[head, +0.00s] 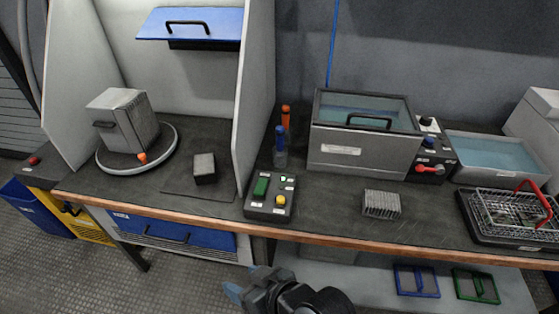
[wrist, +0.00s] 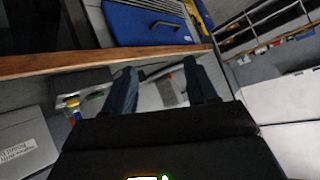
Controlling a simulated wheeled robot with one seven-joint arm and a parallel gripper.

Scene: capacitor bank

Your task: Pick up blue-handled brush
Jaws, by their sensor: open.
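The blue-handled brush (head: 280,143) stands upright on the bench, just right of the white partition, with its blue handle up and a grey lower part. An orange-handled one (head: 286,117) stands just behind it. My gripper (head: 238,289) is low in front of the bench, below the front edge and well apart from the brush. In the wrist view my gripper (wrist: 160,88) shows two dark blue fingers spread apart with nothing held between them. The brush does not show clearly in the wrist view.
A control box (head: 270,197) with green and yellow buttons sits in front of the brush. A lidded tank (head: 365,140) stands to its right, and a finned grey block (head: 381,204) lies nearer the edge. The white partition (head: 255,85) rises to the left. The wooden bench edge (head: 330,243) lies between gripper and bench top.

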